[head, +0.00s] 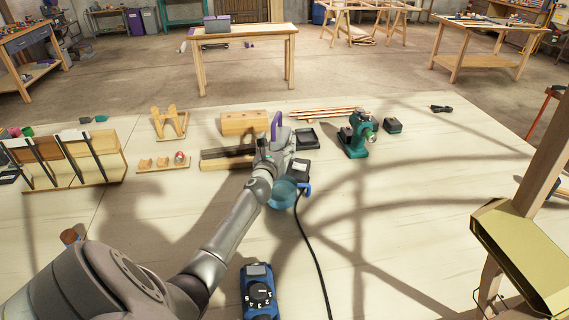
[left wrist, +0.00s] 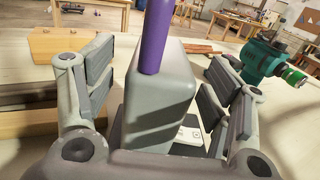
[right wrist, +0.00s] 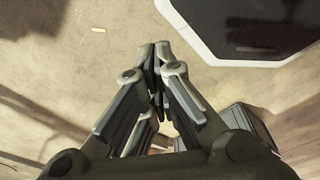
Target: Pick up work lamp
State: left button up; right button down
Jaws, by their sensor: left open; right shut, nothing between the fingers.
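A grey block-shaped body with an upright purple bar, which I take to be the work lamp (left wrist: 160,95), stands between the fingers of my left gripper (left wrist: 155,72) in the left wrist view. The fingers are open, one on each side of it, with visible gaps. In the head view the purple bar (head: 276,126) shows just beyond my left gripper (head: 272,145), which hides much of the grey body. My right gripper (right wrist: 160,58) is shut and empty over bare floor in the right wrist view. It is not visible in the head view.
A teal drill-like tool (head: 357,137) stands to the right. A wooden block (head: 244,122) lies to the left. A blue round tool (head: 284,193) with a black cable and a blue meter (head: 259,289) are nearer. The right side of the table is mostly clear.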

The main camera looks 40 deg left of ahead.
aim_at(281, 132)
pick_arm(q)
jog(key=x, duration=0.3)
jog(key=shift+w, duration=0.2)
jog(key=shift+w+a+f, duration=0.1)
jog(key=shift+w+a, duration=0.15)
jog(key=shift+w, duration=0.1)
pick_arm(e)
jog(key=shift+s+f, duration=0.15)
jog(key=shift+s, duration=0.45)
jog(key=shift+s+f, duration=0.15)
jog(key=shift+s, duration=0.4)
jog(key=shift+w+d, duration=0.15)
pick_arm(q)
jog(key=c, duration=0.3)
grip_shut()
jog(key=shift+r, duration=0.35)
jog(key=shift+w, duration=0.1)
pick_arm(e)
jog(key=shift+w, duration=0.25)
